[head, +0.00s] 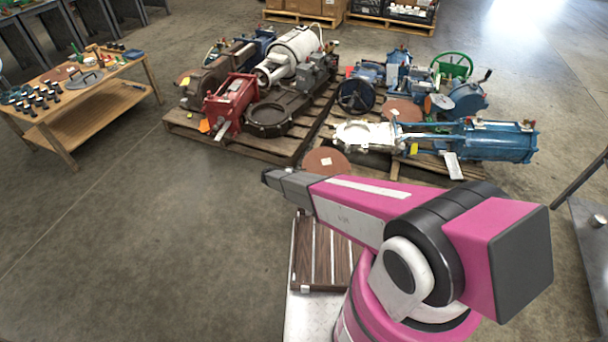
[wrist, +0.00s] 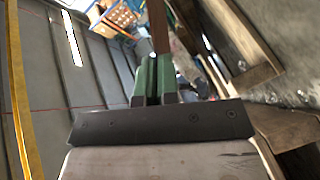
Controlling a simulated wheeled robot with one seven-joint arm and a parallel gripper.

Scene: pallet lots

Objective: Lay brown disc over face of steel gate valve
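The steel gate valve lies on the right pallet in the head view, its pale silver face (head: 365,134) to the left and a long blue cylinder to the right. A brown disc (head: 326,158) with a white label shows just in front of it; my arm hides its lower edge. In the wrist view my gripper (wrist: 153,82) has its green fingers close together on a thin brown piece (wrist: 157,28), which looks like the brown disc seen edge-on. My fingertips are not clearly visible in the head view.
Another brown disc (head: 404,109) lies among blue valves on the right pallet. The left pallet (head: 245,147) holds red, dark and white valves. A wooden table (head: 100,92) with small parts stands at left. The floor between is clear. A slatted brown rack (head: 328,258) is beside my arm.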

